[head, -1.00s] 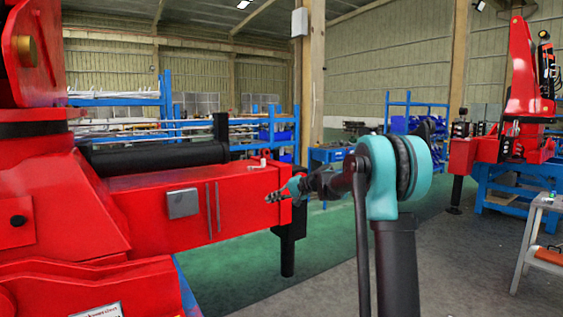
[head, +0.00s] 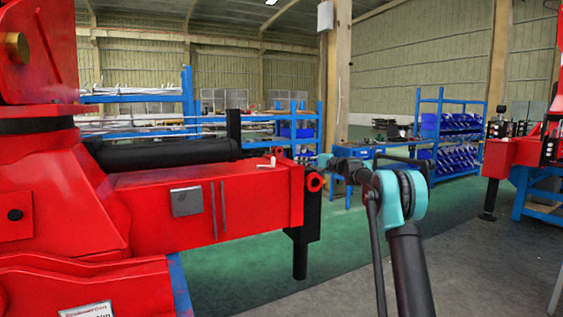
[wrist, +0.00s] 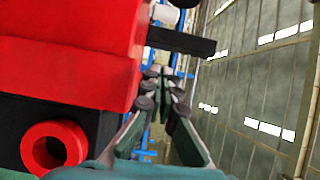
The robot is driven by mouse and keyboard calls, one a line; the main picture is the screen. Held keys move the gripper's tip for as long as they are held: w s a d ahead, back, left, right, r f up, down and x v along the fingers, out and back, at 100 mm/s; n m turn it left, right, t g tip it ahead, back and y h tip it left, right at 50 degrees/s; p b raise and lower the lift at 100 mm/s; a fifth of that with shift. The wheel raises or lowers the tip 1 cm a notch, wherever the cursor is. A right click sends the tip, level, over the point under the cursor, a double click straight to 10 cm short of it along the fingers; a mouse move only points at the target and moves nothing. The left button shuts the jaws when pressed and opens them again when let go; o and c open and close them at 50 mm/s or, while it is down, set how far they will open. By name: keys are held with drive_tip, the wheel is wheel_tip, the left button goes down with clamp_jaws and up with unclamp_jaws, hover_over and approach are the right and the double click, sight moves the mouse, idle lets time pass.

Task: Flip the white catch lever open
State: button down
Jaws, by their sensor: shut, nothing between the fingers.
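The white catch lever (head: 272,161) is a small pale piece on top of the red beam (head: 255,200), close to its right end. My gripper (head: 306,157) is just right of the lever at about its height, beyond the beam's end; its fingers are small and partly hidden there. In the wrist view the fingers (wrist: 159,84) converge and are shut with nothing held, running alongside the red beam (wrist: 75,55).
A red ring (head: 315,182) sticks out at the beam's end, close below my gripper; it also shows in the wrist view (wrist: 55,148). A black leg (head: 300,255) hangs below.

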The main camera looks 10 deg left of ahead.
drive_tip(key=x, duration=0.9)
drive_tip(key=shift+s+a, duration=0.2)
drive_tip(key=shift+a, duration=0.3)
drive_tip(key=shift+s+a, duration=0.15)
drive_tip(key=shift+s, duration=1.45)
